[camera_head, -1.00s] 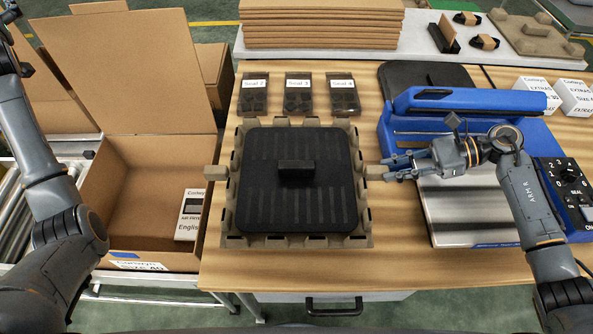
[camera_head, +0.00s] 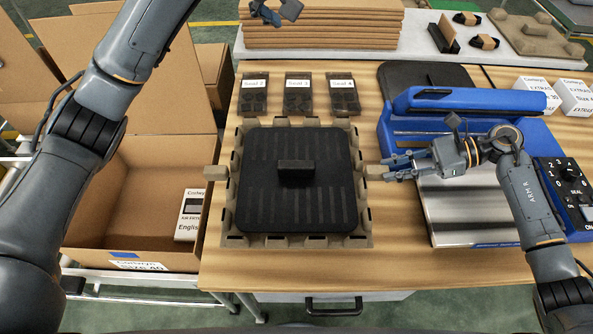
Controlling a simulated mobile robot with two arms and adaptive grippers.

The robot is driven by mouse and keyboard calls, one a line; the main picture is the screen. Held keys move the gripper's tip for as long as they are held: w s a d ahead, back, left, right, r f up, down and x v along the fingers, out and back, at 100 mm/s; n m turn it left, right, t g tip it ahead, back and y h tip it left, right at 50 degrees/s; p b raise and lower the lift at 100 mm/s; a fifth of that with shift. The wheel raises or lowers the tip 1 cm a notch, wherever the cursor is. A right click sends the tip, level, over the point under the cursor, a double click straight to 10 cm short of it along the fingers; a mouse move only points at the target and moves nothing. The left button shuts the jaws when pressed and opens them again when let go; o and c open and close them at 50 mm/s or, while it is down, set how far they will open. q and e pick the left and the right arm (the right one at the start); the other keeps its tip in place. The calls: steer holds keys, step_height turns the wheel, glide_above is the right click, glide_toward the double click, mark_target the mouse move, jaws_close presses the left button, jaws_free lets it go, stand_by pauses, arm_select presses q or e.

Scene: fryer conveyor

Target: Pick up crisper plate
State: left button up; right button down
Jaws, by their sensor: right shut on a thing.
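The crisper plate (camera_head: 297,205) is a black, rounded square plate with a raised black block at its middle. It lies flat in a brown cardboard insert (camera_head: 236,152) with notched edges and a tab on each side. My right gripper (camera_head: 384,171) is at the right side of the insert, shut on its right tab, clear of the plate. My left gripper (camera_head: 277,13) is at the top edge, above the cardboard stack and partly out of the picture. A small dark piece shows at its tips; I cannot tell whether it is held.
An open cardboard box (camera_head: 140,190) stands left of the table, with a small white box inside. Several labelled black seal packs (camera_head: 298,96) lie behind the insert. A blue sealing machine (camera_head: 466,100) stands to the right. A cardboard stack (camera_head: 320,28) is at the back.

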arm_select(q)
steer(key=s+d+f+g+y, duration=0.1)
steer(key=s+f+g+y, duration=0.1)
steer(key=s+f+g, duration=0.4)
steer(key=y, duration=0.4)
glide_above(296, 163)
step_height(296, 163, down, 9)
steer(key=shift+m+g, duration=0.4)
steer(key=shift+g, duration=0.1)
step_height(296, 163, down, 6)
steer(key=shift+s+r, duration=0.1)
steer(key=shift+s, duration=0.05)
steer(key=shift+f, duration=2.95)
steer(key=c, duration=1.4)
